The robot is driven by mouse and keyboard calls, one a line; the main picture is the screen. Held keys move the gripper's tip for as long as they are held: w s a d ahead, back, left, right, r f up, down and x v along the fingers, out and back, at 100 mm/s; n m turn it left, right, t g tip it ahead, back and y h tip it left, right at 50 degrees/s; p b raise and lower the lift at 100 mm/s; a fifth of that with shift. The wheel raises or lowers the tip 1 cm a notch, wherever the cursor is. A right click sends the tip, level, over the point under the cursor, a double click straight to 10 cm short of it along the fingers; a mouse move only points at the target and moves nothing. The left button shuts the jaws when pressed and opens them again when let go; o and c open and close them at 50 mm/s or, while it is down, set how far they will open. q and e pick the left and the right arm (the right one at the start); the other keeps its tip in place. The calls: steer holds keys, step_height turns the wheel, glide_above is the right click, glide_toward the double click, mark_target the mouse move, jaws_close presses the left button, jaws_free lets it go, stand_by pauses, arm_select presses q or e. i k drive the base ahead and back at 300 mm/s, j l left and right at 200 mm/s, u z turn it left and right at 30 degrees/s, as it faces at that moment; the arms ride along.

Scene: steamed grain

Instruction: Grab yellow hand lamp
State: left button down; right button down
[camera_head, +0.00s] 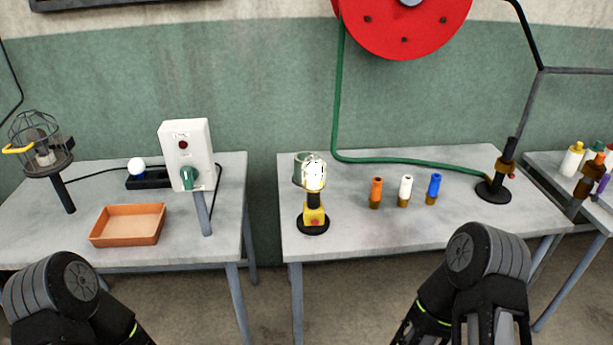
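The yellow hand lamp (314,214) stands upright near the front left of the middle table. It has a round black base, a yellow body, a black neck and a bright white caged head on top. My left arm is at the lower left and my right arm at the lower right, both in front of the tables and apart from the lamp. Both gripper fingertips are out of the frame or hidden behind my arm links. Nothing touches the lamp.
On the middle table (350,246), orange (376,187), white (405,186) and blue (434,184) nozzles stand right of the lamp. A black stand (494,190) and green hose (400,161) are farther right. The left table holds an orange tray (128,238), a switch box (187,150) and a caged lamp (40,146).

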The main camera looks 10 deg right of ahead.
mark_target(313, 182)
steer(key=i+l, duration=0.1)
steer(key=l, duration=0.3)
steer(key=i+l, duration=0.1)
steer(key=l, duration=0.25)
steer(key=i+l, duration=0.1)
steer(key=l, duration=0.3)
steer(key=i+l, duration=0.1)
steer(key=l, duration=0.3)
steer(key=i+l, duration=0.1)
steer(key=l, duration=0.25)
steer(key=i+l, duration=0.1)
steer(key=l, duration=0.3)
steer(key=z, duration=0.05)
